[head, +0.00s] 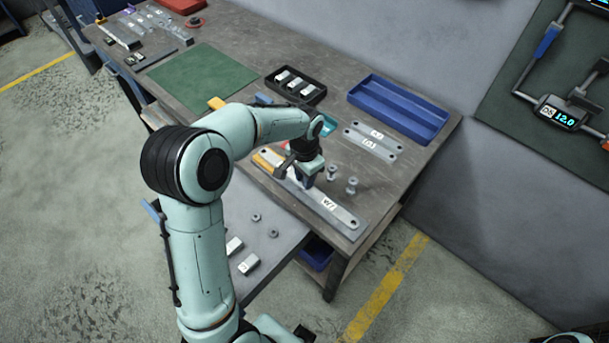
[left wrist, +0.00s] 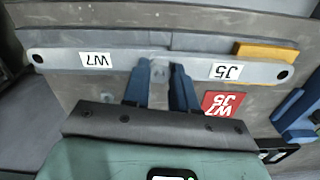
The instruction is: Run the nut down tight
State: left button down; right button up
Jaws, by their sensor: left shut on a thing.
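A long grey bracket strip (head: 338,212) with white labels lies along the front of the bench. It also shows in the left wrist view (left wrist: 195,66), with a W7 label on the left, a J5 label on the right and a hole at each end. My left gripper (left wrist: 160,82) points down at the strip's middle; its blue fingers are shut on a small grey nut (left wrist: 158,74). The fingers hide its sides, so I cannot tell how close it sits to the strip. In the head view my left gripper (head: 307,180) partly covers the strip. My right gripper is not in view.
Two bolts (head: 352,186) stand behind the strip. Two loose nuts (head: 256,217) lie on the lower grey surface. A blue tray (head: 398,106), a black bin (head: 296,85) and spare strips (head: 370,141) sit farther back. A red W7 J5 label (left wrist: 222,103) lies near the strip.

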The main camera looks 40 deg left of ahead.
pick_arm(q)
jog(key=m, duration=0.6)
jog(key=shift+m+p, duration=0.3)
jog(key=shift+p, duration=0.1)
jog(key=m, duration=0.4)
jog(key=shift+m+p, duration=0.35)
jog(key=shift+m, duration=0.05)
jog(key=m+p, duration=0.1)
jog(key=m, duration=0.5)
jog(key=m+p, duration=0.1)
jog(key=m, duration=0.2)
jog(key=shift+d+m, duration=0.1)
jog(key=shift+m, duration=0.2)
jog(key=shift+f+m, duration=0.2)
jog(key=shift+m, duration=0.5)
jog(key=c, duration=1.1)
grip_release()
jog(key=shift+s, duration=0.1)
jog(key=shift+r, duration=0.1)
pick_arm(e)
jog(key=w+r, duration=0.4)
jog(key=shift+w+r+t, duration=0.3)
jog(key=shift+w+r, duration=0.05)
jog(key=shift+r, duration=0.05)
